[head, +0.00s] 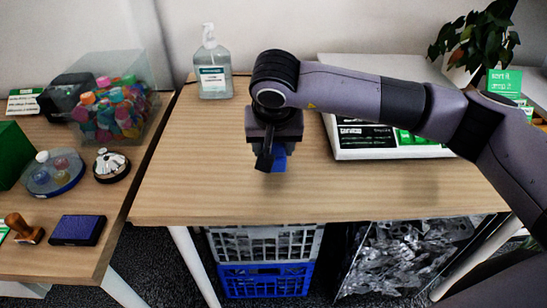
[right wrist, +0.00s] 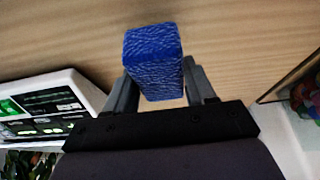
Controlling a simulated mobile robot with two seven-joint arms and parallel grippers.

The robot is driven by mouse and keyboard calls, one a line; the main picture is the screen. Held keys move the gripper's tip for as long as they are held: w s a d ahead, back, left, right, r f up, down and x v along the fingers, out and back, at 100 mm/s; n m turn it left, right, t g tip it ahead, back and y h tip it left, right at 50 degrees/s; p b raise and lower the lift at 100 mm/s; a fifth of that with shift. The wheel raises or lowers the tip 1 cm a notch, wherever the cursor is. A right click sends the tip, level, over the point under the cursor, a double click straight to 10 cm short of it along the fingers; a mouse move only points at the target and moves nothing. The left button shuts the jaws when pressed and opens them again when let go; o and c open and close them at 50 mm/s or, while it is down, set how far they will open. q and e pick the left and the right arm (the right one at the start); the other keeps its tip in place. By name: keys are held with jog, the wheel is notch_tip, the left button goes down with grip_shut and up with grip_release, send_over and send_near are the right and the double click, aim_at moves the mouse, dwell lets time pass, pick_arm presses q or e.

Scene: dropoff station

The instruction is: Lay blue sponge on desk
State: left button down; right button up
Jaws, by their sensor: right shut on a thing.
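The blue sponge (right wrist: 154,62) is a small block held between the two fingers of my right gripper (right wrist: 160,88) in the right wrist view. In the head view, the sponge (head: 279,160) shows partly behind the fingers of the right gripper (head: 268,158). The right gripper points down over the middle of the wooden desk (head: 210,180). I cannot tell whether the sponge touches the desk top. My left gripper is not in view.
A scale-like white device (head: 390,152) stands right of the gripper. A pump bottle (head: 212,68) stands at the back left. A side table (head: 60,190) holds a clear bin (head: 140,70) of colourful bottles. Crates (head: 265,280) sit below. The desk's front left is clear.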

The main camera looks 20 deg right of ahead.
notch_tip(320, 180, down, 4)
jog(key=shift+r, duration=0.25)
jog(key=shift+f+b, duration=0.2)
jog(key=shift+b, duration=0.15)
jog(key=o, duration=0.9)
jog(key=shift+r, duration=0.1)
jog(key=shift+o, duration=0.2)
